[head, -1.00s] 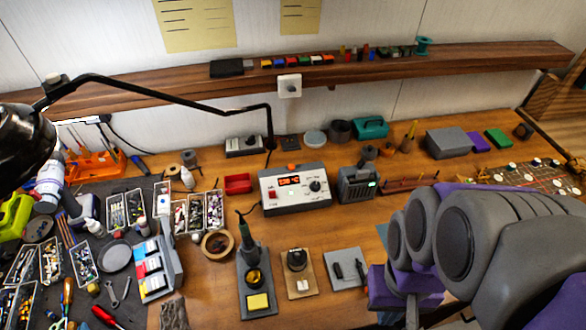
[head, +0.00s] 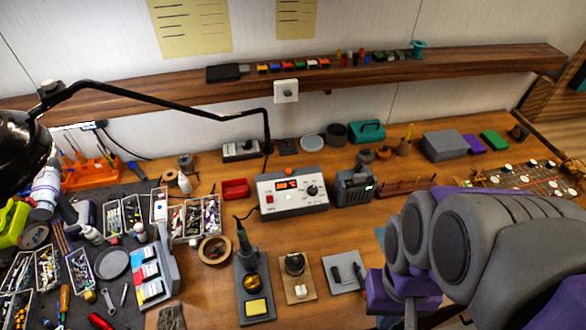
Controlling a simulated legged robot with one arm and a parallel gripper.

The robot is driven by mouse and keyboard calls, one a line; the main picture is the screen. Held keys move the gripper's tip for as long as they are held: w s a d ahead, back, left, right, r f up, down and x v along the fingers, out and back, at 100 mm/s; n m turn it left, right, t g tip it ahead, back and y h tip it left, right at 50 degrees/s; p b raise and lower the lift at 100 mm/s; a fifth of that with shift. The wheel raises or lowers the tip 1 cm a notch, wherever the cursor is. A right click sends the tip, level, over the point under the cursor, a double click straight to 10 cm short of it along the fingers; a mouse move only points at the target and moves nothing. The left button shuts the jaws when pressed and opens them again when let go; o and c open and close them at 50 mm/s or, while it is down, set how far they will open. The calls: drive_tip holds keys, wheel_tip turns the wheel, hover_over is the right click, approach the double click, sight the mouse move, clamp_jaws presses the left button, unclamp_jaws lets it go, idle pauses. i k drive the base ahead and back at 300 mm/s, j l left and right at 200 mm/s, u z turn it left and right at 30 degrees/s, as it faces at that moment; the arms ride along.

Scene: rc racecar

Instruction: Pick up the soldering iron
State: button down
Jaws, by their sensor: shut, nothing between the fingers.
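The soldering iron (head: 243,238) stands upright in its dark grey stand (head: 243,308), handle up, with a cable running to the soldering station (head: 292,195) behind it. The iron's tip is hidden in the stand. My gripper (head: 405,295), purple and grey, is at the lower right, partly hidden by my arm and cut by the frame edge. It is shut and empty, well to the right of the iron and apart from it.
Right of the stand are a wooden board with a round dark pot (head: 295,265) and a grey pad with small dark tools (head: 344,271). A wire spool (head: 215,250) and a grey rack (head: 153,268) lie left. A black lamp arm (head: 150,92) spans the upper left.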

sight(247, 248)
drive_tip(key=k+u, duration=0.1)
drive_tip(key=u, duration=0.25)
drive_tip(key=j+u, duration=0.1)
drive_tip(key=u, duration=0.25)
drive_tip(key=k+j+u, duration=0.1)
drive_tip(key=u, duration=0.2)
drive_tip(key=z, duration=0.45)
